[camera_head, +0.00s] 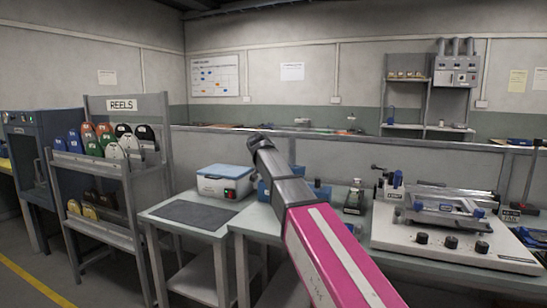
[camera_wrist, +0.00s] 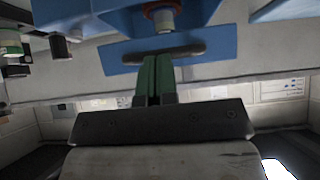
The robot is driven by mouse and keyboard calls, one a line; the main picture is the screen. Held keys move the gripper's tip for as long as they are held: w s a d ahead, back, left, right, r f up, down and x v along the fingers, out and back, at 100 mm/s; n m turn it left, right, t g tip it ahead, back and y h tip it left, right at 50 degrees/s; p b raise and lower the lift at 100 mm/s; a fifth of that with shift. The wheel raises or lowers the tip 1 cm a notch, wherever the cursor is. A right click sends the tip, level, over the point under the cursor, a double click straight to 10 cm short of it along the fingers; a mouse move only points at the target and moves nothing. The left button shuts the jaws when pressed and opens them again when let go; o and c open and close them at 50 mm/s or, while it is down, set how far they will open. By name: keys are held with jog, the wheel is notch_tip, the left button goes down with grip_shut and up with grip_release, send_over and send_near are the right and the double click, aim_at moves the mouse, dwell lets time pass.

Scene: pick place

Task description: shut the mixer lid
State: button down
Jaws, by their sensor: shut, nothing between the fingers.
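A white box-shaped machine with a light blue lid (camera_head: 226,172) and a red and green switch stands on the bench left of my arm in the head view. It looks like the mixer, though I cannot be sure. Its lid looks down; any small gap is too small to tell. My gripper (camera_wrist: 157,64) shows in the wrist view with its green fingers shut together and empty. My gripper is hidden in the head view.
A dark mat (camera_head: 192,214) lies in front of the white machine. A blue device (camera_head: 264,190) is partly hidden behind my arm. A large white machine with knobs (camera_head: 450,245) fills the right bench. A reel rack (camera_head: 122,180) stands at left.

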jog(key=shift+t, duration=0.4)
jog(key=shift+s+a+f, duration=0.1)
jog(key=shift+s+f, duration=0.1)
jog(key=shift+f, duration=0.6)
jog(key=shift+s+a+f, duration=0.1)
jog(key=shift+s+f, duration=0.05)
jog(key=shift+f, duration=0.7)
jog(key=shift+s+a+f, duration=0.1)
jog(key=shift+s+f, duration=0.1)
jog(key=shift+f, duration=0.6)
jog(key=shift+d+r, duration=0.1)
